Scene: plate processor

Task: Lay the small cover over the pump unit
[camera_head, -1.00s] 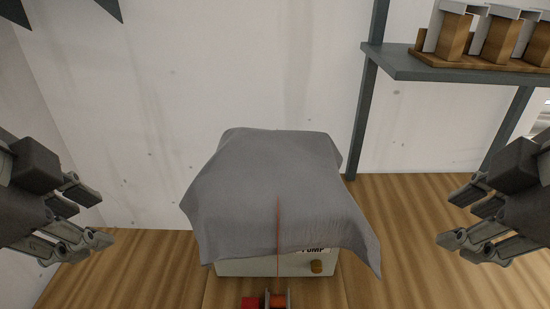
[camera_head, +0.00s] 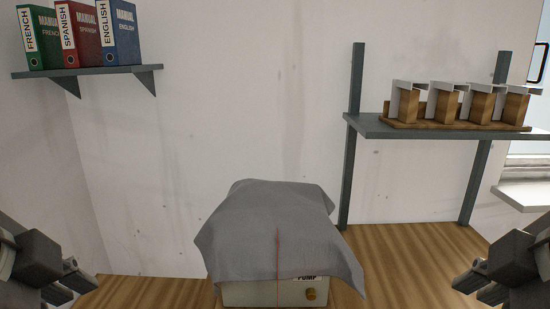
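A grey cloth cover (camera_head: 275,230) lies draped over the pump unit (camera_head: 262,294) at the bottom centre. It hides the unit's top and sides, with a corner hanging low on the right. The unit's pale lower front shows, with part of the word PUMP and a brass-coloured knob. My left gripper (camera_head: 88,286) is at the lower left edge, apart from the cover and empty, with its fingers partly cut off. My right gripper (camera_head: 468,286) is at the lower right, also apart from the cover, with its fingers spread and empty.
The wooden tabletop (camera_head: 410,265) is clear on both sides of the unit. A grey shelf (camera_head: 390,127) at right holds a wooden rack (camera_head: 440,105) with several blocks. A wall shelf (camera_head: 90,70) at upper left holds three manuals (camera_head: 80,35). A plain wall stands behind.

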